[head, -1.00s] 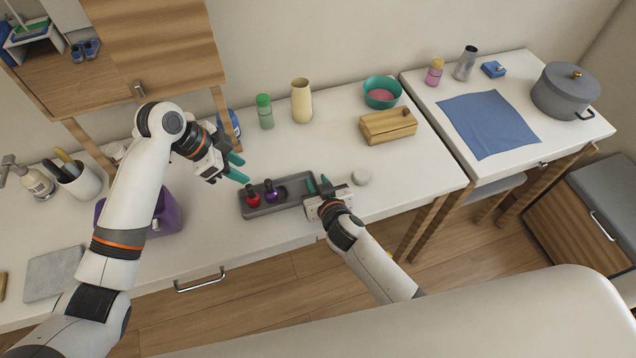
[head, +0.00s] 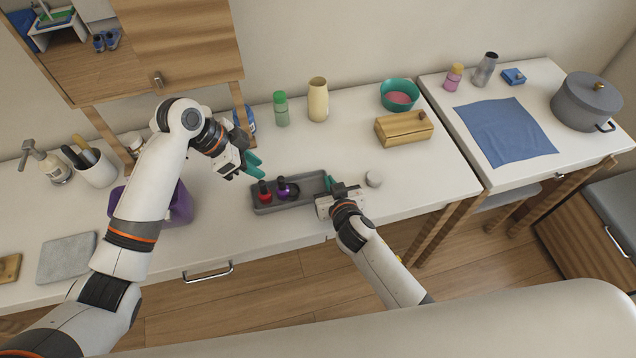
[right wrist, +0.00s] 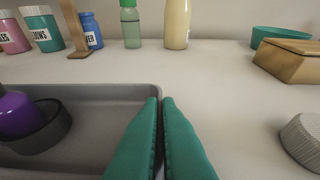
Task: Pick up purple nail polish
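The purple nail polish (head: 282,191), with a dark cap, stands in the left half of a grey tray (head: 314,196).
A green-capped bottle (head: 281,110), cream vase (head: 318,101), teal bowl (head: 399,93) and wooden box (head: 404,129) stand behind. A purple container (head: 181,208) is at left. The counter behind the tray is clear.

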